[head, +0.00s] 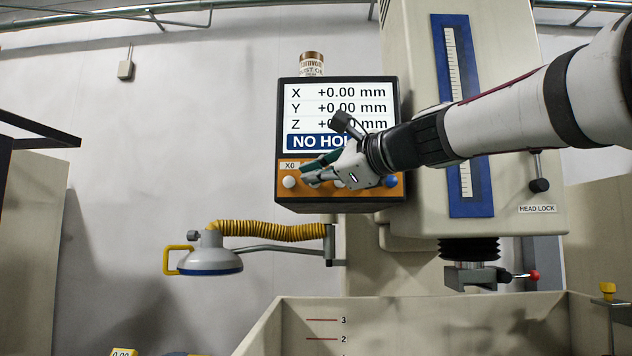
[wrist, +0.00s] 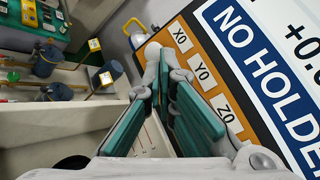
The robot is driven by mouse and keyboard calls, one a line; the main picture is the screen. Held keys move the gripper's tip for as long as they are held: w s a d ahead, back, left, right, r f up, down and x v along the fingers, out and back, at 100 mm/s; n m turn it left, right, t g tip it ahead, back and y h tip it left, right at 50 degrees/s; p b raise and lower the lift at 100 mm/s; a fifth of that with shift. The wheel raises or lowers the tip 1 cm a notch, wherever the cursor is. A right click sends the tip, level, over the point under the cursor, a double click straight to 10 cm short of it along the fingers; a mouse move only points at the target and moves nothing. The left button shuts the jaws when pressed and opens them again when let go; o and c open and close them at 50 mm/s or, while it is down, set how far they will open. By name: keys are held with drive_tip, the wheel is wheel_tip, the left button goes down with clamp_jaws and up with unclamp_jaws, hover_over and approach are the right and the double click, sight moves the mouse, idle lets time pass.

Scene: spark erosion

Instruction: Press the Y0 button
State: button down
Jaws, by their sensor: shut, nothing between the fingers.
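The readout unit (head: 279,140) has an orange button strip below a screen showing X, Y and Z at +0.00 mm. In the wrist view, the Y0 label (wrist: 201,75) lies between the X0 label (wrist: 180,37) and the Z0 label (wrist: 223,107). My gripper (head: 308,176) is shut and empty at the strip, just right of the white X0 button (head: 289,182). Its fingertips (wrist: 168,76) lie beside the Y0 label in the wrist view. They hide the Y0 button, so I cannot tell whether they touch it.
A blue button (head: 391,181) sits at the strip's right end. A lamp with a yellow hose (head: 270,231) is below left. The machine head (head: 520,120) stands right, behind my arm. A tank (head: 430,325) lies below. A cup (head: 311,63) stands atop the unit.

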drive_tip(key=shift+s, duration=0.1)
drive_tip(key=s, duration=0.5)
drive_tip(key=shift+s+a, duration=0.1)
drive_tip(key=shift+s, duration=0.3)
idle(0.8)
drive_tip(key=s+d+f+n+g+h, duration=0.2)
drive_tip(key=s+d+f+n+h, duration=0.2)
drive_tip(key=s+f, duration=0.4)
drive_tip(key=s+d+f+n+g+h, duration=0.2)
drive_tip(key=s+d+f+n+h, duration=0.2)
drive_tip(key=f, duration=1.4)
drive_tip(key=s+d+f+n+g+h, duration=0.2)
drive_tip(key=s+d+f+n+h, duration=0.2)
drive_tip(key=s+d+f+n, duration=0.5)
drive_tip(key=s+d+f, duration=0.3)
drive_tip(key=f, duration=0.1)
drive_tip(key=shift+s+g, duration=0.4)
